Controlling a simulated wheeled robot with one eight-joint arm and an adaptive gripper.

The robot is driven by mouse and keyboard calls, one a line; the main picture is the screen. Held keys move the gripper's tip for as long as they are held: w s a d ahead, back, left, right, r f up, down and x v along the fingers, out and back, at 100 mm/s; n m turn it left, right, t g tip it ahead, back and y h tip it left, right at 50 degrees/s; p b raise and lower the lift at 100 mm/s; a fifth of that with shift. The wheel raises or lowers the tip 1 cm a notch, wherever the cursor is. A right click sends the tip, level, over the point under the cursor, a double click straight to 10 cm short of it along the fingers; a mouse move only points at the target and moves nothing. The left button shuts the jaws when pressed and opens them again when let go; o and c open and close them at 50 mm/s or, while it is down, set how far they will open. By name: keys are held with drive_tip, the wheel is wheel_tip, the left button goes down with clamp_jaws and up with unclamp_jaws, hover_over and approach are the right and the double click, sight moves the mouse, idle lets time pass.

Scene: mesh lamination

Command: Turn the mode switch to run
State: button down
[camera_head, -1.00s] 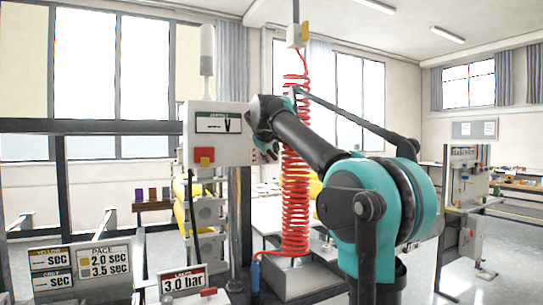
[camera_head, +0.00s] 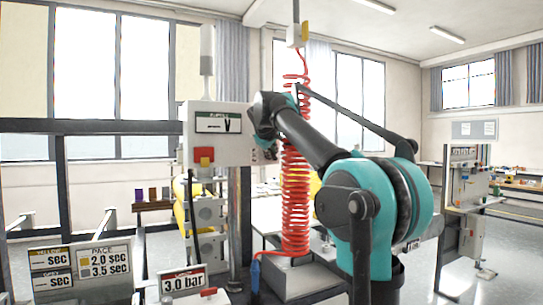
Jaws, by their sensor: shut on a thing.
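My gripper (camera_head: 266,154) is at the right edge of this box, pointing down below my black wrist. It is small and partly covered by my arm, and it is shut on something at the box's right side. The mode switch itself cannot be made out; my gripper and arm cover that spot. The switch's position cannot be read.
A red coiled air hose (camera_head: 296,205) hangs just right of my gripper, behind my arm. A grey post (camera_head: 239,215) stands below the box. Sign boards (camera_head: 105,262) and a 3.0 bar sign (camera_head: 183,281) are in front. Another panel stand (camera_head: 466,190) is at right.

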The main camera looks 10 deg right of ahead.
drive_tip(key=m+g+y, duration=0.1)
drive_tip(key=y, duration=0.1)
drive_tip(key=shift+d+m+y, duration=0.15)
drive_tip(key=shift+m+y, duration=0.15)
drive_tip(key=shift+m, duration=0.1)
drive_tip(key=m+g+y, duration=0.1)
drive_tip(key=y, duration=0.2)
drive_tip(key=shift+m+g, duration=0.3)
idle(0.4)
drive_tip(key=c, duration=1.5)
unclamp_jaws()
drive_tip(key=shift+c, duration=0.2)
drive_tip(key=shift+r, duration=0.1)
drive_tip(key=v, duration=1.2)
